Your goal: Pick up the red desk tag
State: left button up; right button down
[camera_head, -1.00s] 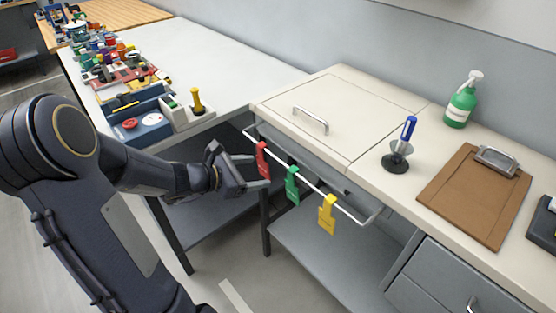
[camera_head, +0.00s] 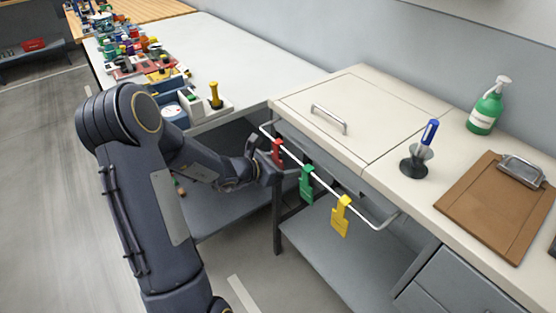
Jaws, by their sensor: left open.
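The red desk tag (camera_head: 278,149) hangs from the white rail (camera_head: 322,184) on the front of the cream desk, at the rail's left end. A green tag (camera_head: 307,184) and a yellow tag (camera_head: 341,216) hang to its right on the same rail. My left gripper (camera_head: 272,158) is open and right at the red tag, with its fingers about the tag's sides. The gripper partly hides the tag's lower part. I cannot tell whether a finger touches it. My right gripper is not in view.
The desk top holds a blue pen in a black stand (camera_head: 418,158), a brown clipboard (camera_head: 496,205) and a green spray bottle (camera_head: 486,106). A white table (camera_head: 240,62) with many small items is at the left. A grey shelf (camera_head: 335,255) lies below the rail.

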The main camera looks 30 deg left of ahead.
pick_arm(q)
jog(key=c, duration=1.1)
jog(key=shift+o, duration=0.2)
